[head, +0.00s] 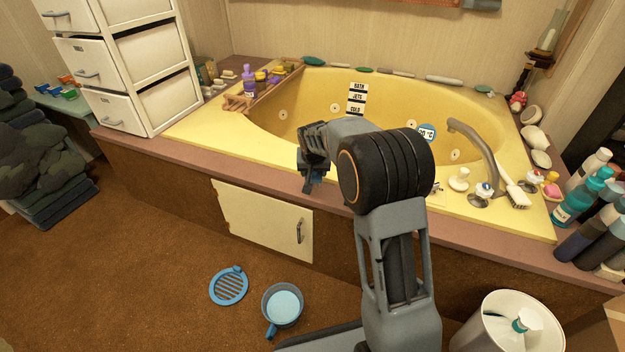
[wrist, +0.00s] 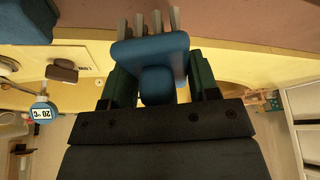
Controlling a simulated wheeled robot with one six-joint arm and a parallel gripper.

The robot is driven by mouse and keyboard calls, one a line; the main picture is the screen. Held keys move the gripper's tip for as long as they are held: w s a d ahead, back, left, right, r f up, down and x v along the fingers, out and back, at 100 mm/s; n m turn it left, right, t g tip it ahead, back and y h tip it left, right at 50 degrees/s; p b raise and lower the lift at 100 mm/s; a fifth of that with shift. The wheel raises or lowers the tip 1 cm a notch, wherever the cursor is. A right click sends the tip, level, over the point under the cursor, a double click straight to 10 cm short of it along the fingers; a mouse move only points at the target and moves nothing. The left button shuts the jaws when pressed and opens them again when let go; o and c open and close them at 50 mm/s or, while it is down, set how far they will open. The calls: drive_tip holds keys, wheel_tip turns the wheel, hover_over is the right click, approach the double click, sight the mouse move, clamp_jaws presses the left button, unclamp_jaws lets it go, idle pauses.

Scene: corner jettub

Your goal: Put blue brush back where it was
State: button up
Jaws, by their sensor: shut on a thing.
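My gripper (head: 313,160) is over the front ledge of the yellow corner tub (head: 225,130), near the middle of the head view. In the wrist view my gripper (wrist: 152,85) is shut on the blue brush (wrist: 150,48), with its green-sided fingers on either side. The brush's grey bristles (wrist: 150,20) point to the top of that view, toward the brownish ledge. In the head view the brush is mostly hidden by my gripper; whether it touches the ledge I cannot tell.
A tap (head: 478,145) and a white brush (head: 516,192) are at the tub's right. Bottles (head: 573,205) crowd the right ledge. The front ledge left of my gripper is clear.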

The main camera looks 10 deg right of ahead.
sight(313, 177)
drive_tip(key=shift+s+b+x, duration=0.2)
drive_tip(key=shift+b+x, duration=0.15)
drive_tip(key=shift+x, duration=0.55)
drive_tip(key=shift+s+b+x, duration=0.2)
drive_tip(key=shift+b+x, duration=0.15)
drive_tip(key=shift+x, duration=0.55)
drive_tip(key=shift+a+f, duration=0.2)
drive_tip(key=shift+f, duration=0.15)
drive_tip(key=shift+f, duration=0.15)
drive_tip(key=o, duration=1)
drive_tip(key=shift+c, duration=0.2)
